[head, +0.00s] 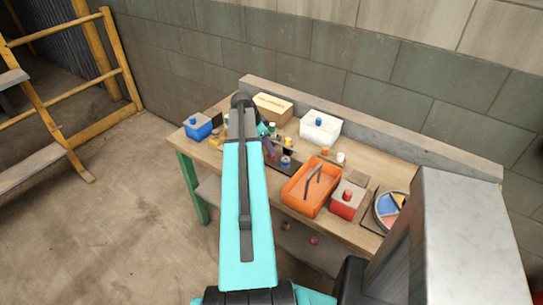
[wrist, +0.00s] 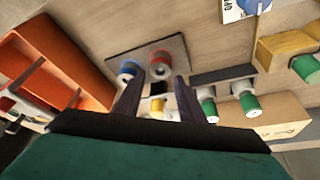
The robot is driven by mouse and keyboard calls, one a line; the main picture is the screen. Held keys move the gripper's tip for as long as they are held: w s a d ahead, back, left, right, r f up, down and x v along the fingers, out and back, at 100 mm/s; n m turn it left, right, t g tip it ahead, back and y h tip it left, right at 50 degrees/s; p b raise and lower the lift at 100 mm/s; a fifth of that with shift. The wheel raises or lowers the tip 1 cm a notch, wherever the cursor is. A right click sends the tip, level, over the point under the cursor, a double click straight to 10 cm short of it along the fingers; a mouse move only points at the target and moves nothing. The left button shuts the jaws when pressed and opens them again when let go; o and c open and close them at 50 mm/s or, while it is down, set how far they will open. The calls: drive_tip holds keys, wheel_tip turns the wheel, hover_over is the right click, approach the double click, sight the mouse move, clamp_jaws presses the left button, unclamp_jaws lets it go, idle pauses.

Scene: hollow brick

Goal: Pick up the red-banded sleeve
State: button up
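The red-banded sleeve (wrist: 160,66) is a short pale ring with a red band, standing on a dark plate (wrist: 150,47) in the wrist view. A blue-banded sleeve (wrist: 130,71) stands just left of it, and a yellow-banded one (wrist: 157,104) shows nearer, between my fingers. My gripper (wrist: 158,82) is open, with its two dark fingertips just short of the red-banded sleeve, one to each side. I cannot tell their height above the plate. In the head view my gripper (head: 270,149) is over the workbench and partly hides the sleeves; the blue-banded one (head: 286,162) shows there.
An orange bin (head: 311,187) with grey pieces stands right of the plate. A red box (head: 346,200), a white box (head: 320,128), a blue box (head: 198,126) and a cardboard box (head: 272,107) stand around. Green-banded sleeves (wrist: 245,97) are at right in the wrist view.

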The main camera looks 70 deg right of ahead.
drive_tip(key=shift+s+f, duration=0.1)
drive_tip(key=shift+f, duration=0.1)
idle(0.3)
drive_tip(key=shift+p+x, duration=1.15)
drive_tip(key=shift+x, duration=1.35)
drive_tip(key=c, duration=0.9)
drive_tip(key=shift+o, duration=0.2)
drive_tip(key=shift+r, duration=0.15)
drive_tip(key=shift+r+b, duration=0.9)
drive_tip(key=shift+r, duration=0.55)
drive_tip(key=a+b, duration=0.1)
drive_tip(key=a, duration=0.4)
drive_tip(key=a+r+b, duration=0.1)
drive_tip(key=a, duration=0.4)
drive_tip(key=a+b, duration=0.2)
drive_tip(key=a, duration=0.4)
drive_tip(key=shift+r, duration=0.35)
